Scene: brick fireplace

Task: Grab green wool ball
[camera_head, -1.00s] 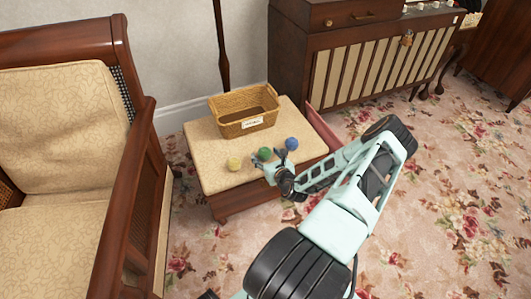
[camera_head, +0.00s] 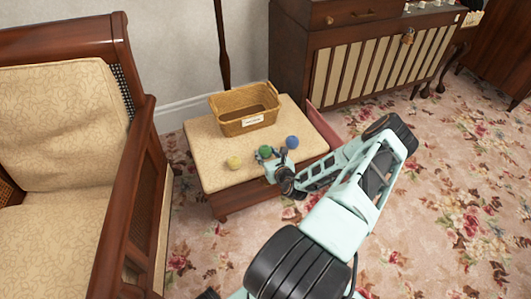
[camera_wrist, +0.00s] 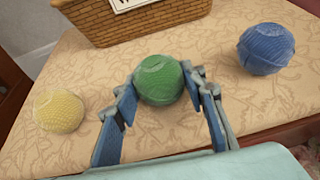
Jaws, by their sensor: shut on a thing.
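The green wool ball (camera_wrist: 159,80) sits between the two fingers of my gripper (camera_wrist: 162,88) in the wrist view. The fingers touch it on both sides, so my gripper is shut on it. In the head view the green ball (camera_head: 265,151) is at the front part of the cushioned stool (camera_head: 213,158), partly hidden by my gripper (camera_head: 268,156). I cannot tell whether it is lifted off the cushion.
A wicker basket (camera_head: 245,122) with a label stands behind. A wooden armchair (camera_head: 125,180) is at left.

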